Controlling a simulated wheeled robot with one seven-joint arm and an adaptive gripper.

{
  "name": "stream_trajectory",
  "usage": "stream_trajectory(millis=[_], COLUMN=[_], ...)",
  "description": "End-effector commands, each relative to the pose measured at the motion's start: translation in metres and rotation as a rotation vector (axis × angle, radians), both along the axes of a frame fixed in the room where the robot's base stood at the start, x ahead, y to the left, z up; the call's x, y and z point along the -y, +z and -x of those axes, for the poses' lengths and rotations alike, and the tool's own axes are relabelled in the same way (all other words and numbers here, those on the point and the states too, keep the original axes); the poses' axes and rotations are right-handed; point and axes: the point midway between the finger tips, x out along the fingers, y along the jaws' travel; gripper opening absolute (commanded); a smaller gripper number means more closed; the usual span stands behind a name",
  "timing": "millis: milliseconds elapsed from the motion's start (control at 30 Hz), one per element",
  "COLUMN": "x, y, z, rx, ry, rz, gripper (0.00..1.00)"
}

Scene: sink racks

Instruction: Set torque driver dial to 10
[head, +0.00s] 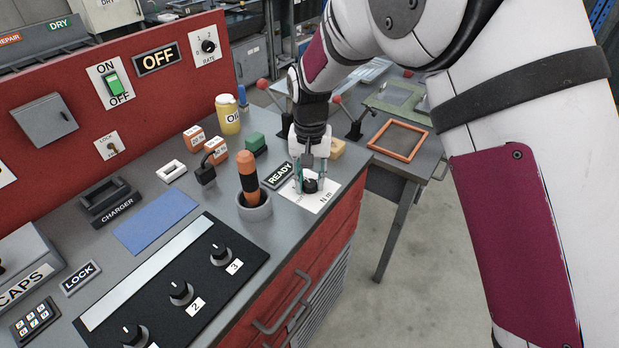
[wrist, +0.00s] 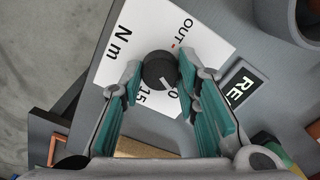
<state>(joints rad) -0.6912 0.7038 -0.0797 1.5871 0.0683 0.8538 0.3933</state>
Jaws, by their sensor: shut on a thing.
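The torque dial is a black round knob (wrist: 157,66) on a white plate (wrist: 205,42) marked "N m", "OUT" and "15". Another number ending in 0 is partly hidden beside the knob. My gripper (wrist: 160,72) points down over the knob, one teal-padded finger on each side, shut on it. A short white pointer line shows on the knob's lower side in the wrist view, towards the numbers; its exact setting cannot be told. In the head view my gripper (head: 311,184) stands over the plate (head: 322,199). The orange and black driver (head: 248,178) stands upright in a grey round holder (head: 256,208).
A READY sign (head: 277,175) lies beside the plate. A black panel (head: 150,300) with several knobs is nearer on the bench. A green block (head: 255,142), a tan block (head: 338,149) and a yellow oil can (head: 228,115) stand behind. The bench's right edge is close.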

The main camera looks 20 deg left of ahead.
Motion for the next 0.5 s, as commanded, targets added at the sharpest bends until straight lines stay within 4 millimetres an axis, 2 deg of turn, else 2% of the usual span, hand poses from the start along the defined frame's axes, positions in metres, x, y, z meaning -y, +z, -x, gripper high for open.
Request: stream_trajectory(millis=[500], x=[-0.0006], y=[0.0004], z=[-0.0003], rx=[0.001], ry=[-0.07], rz=[-0.001], gripper=[0.01])
